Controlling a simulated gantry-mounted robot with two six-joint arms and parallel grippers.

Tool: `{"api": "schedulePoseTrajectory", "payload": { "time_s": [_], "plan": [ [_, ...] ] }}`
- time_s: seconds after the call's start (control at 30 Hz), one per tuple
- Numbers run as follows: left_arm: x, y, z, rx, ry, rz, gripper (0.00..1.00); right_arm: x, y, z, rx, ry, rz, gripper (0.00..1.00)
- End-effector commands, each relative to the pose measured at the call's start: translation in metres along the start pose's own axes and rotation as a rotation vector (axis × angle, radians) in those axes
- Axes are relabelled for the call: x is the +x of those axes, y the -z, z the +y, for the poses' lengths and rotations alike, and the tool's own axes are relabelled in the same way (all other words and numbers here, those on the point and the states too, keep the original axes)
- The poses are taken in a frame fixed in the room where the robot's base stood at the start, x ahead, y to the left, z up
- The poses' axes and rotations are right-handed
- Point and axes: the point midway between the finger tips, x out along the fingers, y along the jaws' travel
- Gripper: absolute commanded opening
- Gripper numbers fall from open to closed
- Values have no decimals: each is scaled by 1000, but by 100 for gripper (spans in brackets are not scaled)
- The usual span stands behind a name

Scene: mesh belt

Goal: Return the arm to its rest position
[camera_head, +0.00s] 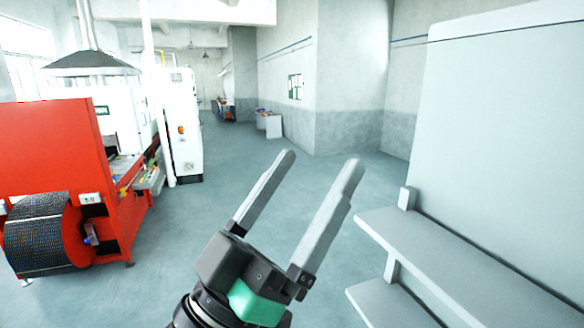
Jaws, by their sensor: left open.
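My left gripper (318,166) is in the lower middle of the head view, pointing up and slightly right. Its two long grey fingers are spread wide apart with nothing between them. Its dark wrist with a green block shows at the bottom edge. It is held in front of the open floor and touches nothing that I can see. My right gripper is not in view.
A red machine with a dark mesh belt (45,245) stands at the left. A white cabinet (183,125) is behind it. Grey shelves (440,255) with a tall pale panel (510,140) stand close at the right. The floor (230,170) between is clear.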

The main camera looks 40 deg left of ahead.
Motion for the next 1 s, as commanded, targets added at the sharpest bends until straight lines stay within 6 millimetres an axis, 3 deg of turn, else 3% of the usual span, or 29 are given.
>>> {"api": "schedulePoseTrajectory", "payload": {
  "time_s": [0.03, 0.07, 0.17, 1.0],
  "plan": [
    [-1, 22, 11, 62, -18, 54, 100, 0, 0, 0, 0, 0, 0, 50],
    [-2, 31, 15, 92, -24, 76, 100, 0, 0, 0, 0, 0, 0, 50],
    [-3, 44, 20, 145, -30, 109, 100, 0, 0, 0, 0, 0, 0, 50],
    [-3, 42, 19, 148, -28, 106, 100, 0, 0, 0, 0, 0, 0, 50]
  ]
}}
